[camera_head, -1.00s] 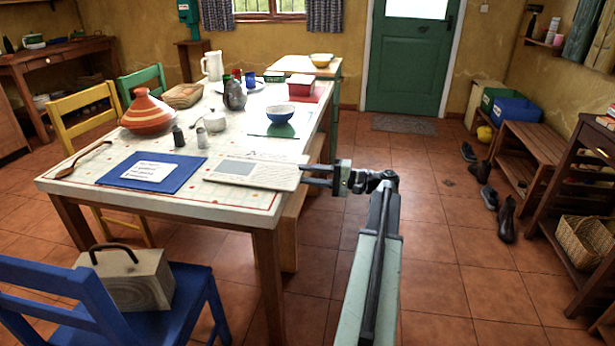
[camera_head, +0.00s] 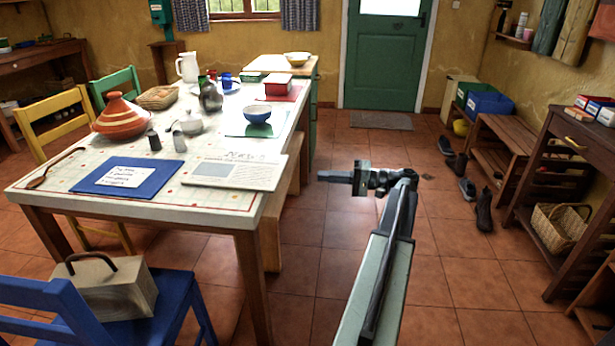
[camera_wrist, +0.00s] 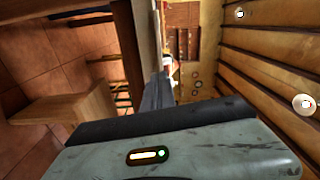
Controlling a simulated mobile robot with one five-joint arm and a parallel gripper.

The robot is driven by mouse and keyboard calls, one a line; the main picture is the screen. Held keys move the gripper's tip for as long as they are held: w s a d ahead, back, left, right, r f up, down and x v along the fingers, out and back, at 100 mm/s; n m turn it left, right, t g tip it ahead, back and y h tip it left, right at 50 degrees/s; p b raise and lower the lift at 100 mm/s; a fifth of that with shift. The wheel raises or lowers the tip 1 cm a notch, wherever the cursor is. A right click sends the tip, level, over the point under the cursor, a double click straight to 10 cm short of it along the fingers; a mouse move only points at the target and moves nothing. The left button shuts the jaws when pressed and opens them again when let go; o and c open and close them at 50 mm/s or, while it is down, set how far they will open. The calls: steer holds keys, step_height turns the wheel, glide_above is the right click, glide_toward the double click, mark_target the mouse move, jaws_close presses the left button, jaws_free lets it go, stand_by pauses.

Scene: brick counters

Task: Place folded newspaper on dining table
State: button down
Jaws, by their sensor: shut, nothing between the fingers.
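The folded newspaper (camera_head: 236,173) lies flat on the dining table (camera_head: 165,207), near its right front corner and right of a blue folder with a white note (camera_head: 126,177). It carries grey print and a picture block. My gripper (camera_head: 322,176) is shut and empty, out to the right of the table edge and apart from the newspaper. In the wrist view my shut fingers (camera_wrist: 157,92) point ahead, and the newspaper cannot be made out there.
On the table stand a striped tagine (camera_head: 120,118), a blue bowl (camera_head: 257,109), shakers, a jug and a wooden spoon (camera_head: 54,168). A blue chair (camera_head: 180,290) holding a box is in front. A bench (camera_head: 275,220) is at the table's right side.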

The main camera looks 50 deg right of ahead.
step_height(320, 180, down, 7)
steer(key=d+n+g+h+p, duration=0.1)
steer(key=n+g+h+p, duration=0.4)
steer(key=n+g+p, duration=0.35)
steer(key=w+a+r+n+g+h+p, duration=0.15)
steer(key=r+n+p, duration=0.25)
steer(key=r+p, duration=0.65)
steer(key=w+a+r+n+g+h+p, duration=0.1)
steer(key=a+r+n+g+p, duration=0.2)
steer(key=r+p, duration=0.75)
steer(key=w+a+f+b, duration=0.2)
steer(key=w+f+b, duration=0.1)
steer(key=f, duration=0.3)
steer(key=w+a+f+n+b, duration=0.1)
steer(key=w+a+f+b, duration=0.1)
steer(key=f, duration=0.5)
steer(key=shift+w+b, duration=0.45)
steer(key=shift+w, duration=0.4)
